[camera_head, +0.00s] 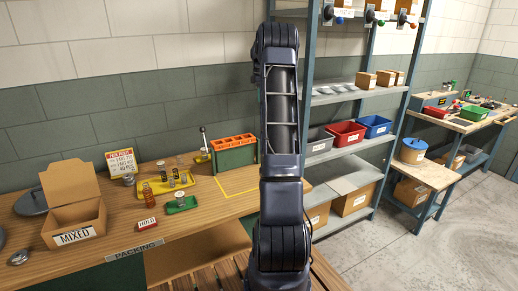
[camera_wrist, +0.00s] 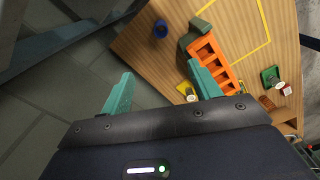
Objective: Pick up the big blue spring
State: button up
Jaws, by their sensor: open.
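A small blue thing (camera_wrist: 160,28) stands on the wooden bench in the wrist view, beyond the orange rack. It is too small and dark to tell whether it is the big blue spring. I cannot make out a blue spring on the bench in the head view, where my arm hides part of it. My gripper (camera_wrist: 160,88) is open and empty, its two teal fingers apart, above and away from the bench things. The gripper itself cannot be made out in the head view.
The bench (camera_head: 215,213) holds an orange-topped rack (camera_head: 233,141), a yellow tray (camera_head: 165,186) with several small parts, a green tray (camera_head: 181,205) and a MIXED box (camera_head: 76,237). A yellow outline (camera_head: 238,192) marks bare wood. Shelves (camera_head: 338,96) stand right.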

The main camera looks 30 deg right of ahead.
notch_tip(320, 180, down, 26)
jog(key=shift+f, duration=0.15)
jog(key=shift+a+f, duration=0.2)
jog(key=shift+f, duration=2.6)
jog(key=shift+c, duration=0.4)
jog(key=c, duration=1.1)
